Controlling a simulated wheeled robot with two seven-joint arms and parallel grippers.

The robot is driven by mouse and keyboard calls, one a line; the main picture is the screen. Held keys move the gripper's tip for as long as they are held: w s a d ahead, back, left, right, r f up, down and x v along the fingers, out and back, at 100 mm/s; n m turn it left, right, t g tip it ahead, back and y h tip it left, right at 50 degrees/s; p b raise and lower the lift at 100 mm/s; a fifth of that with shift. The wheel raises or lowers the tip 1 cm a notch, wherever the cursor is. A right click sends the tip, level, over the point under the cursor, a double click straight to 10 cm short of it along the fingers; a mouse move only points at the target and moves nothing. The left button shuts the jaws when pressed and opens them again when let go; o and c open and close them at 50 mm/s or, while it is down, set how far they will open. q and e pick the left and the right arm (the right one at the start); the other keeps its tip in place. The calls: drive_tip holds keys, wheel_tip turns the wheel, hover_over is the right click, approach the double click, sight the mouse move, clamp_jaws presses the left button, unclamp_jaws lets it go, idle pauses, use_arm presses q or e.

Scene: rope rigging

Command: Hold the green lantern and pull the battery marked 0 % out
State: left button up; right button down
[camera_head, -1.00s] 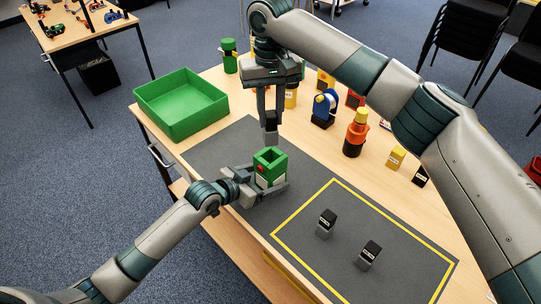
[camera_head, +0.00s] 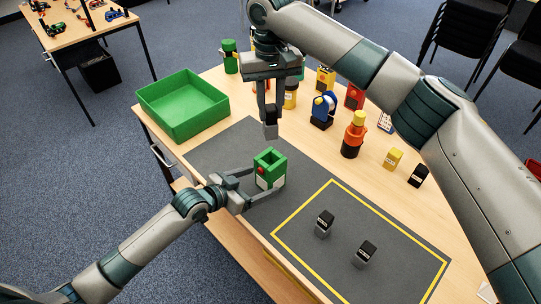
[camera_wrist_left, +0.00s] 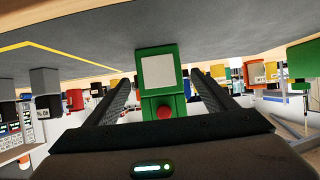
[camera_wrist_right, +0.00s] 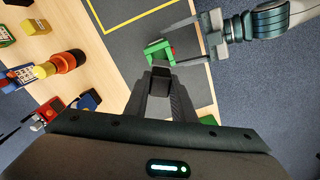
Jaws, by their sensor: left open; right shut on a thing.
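The green lantern (camera_head: 269,170) stands upright on the dark mat, with an open square top, a red knob and a pale panel. It also shows in the left wrist view (camera_wrist_left: 160,88) and the right wrist view (camera_wrist_right: 154,51). My left gripper (camera_head: 266,191) is open, its fingers on either side of the lantern with gaps. My right gripper (camera_head: 270,130) is shut on a dark battery (camera_wrist_right: 161,76) and holds it above and behind the lantern, clear of it. The held battery's marking is hidden.
Two dark-topped batteries (camera_head: 324,223) (camera_head: 366,254) stand inside the yellow outline on the mat. An empty green bin (camera_head: 182,104) is at the left.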

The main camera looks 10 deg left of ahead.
use_arm(q)
drive_tip(key=shift+p+v, duration=1.4)
drive_tip(key=shift+v, duration=0.75)
use_arm(e)
drive_tip(key=shift+r, duration=1.6)
use_arm(q)
drive_tip(key=shift+d, duration=0.1)
